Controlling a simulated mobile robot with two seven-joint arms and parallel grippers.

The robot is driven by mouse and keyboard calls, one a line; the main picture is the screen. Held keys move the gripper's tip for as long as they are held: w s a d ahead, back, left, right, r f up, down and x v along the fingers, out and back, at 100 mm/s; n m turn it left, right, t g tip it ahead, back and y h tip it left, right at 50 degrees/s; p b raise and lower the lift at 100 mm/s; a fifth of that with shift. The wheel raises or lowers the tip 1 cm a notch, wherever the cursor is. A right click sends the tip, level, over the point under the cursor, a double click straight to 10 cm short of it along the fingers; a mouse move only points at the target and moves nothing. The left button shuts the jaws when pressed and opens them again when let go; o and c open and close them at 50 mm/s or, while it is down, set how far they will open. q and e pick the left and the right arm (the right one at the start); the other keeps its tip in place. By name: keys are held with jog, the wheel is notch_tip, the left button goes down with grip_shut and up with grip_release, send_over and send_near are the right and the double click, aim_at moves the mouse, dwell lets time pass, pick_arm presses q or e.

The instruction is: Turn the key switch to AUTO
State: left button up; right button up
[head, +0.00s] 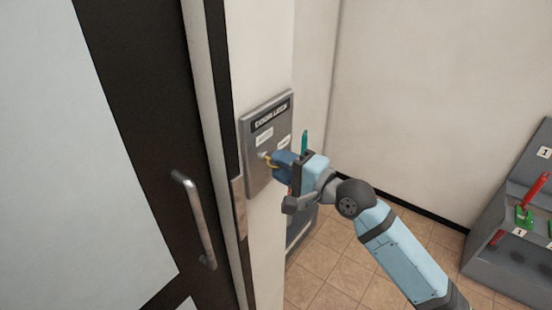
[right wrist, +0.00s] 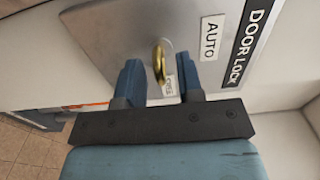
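A grey switch panel (head: 257,178) headed DOOR LOCK is fixed to the wall beside the door. A brass key (right wrist: 159,62) stands out from it; it also shows in the head view (head: 268,159). The AUTO label (right wrist: 211,38) sits on the panel, to the right of the key in the right wrist view. A second label (right wrist: 169,86) is partly hidden and too small to read. My right gripper (right wrist: 159,76) is open, its blue fingers on either side of the key with gaps showing. It also shows at the panel in the head view (head: 274,164). My left gripper is not in view.
A dark-framed door (head: 135,130) with a metal handle (head: 195,220) is left of the panel. A grey rack (head: 510,250) with red and green items stands at the right. A teal item (head: 304,143) shows behind my right gripper. Tiled floor between is clear.

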jog(key=shift+x, duration=0.95)
jog(key=shift+c, duration=0.2)
grip_shut()
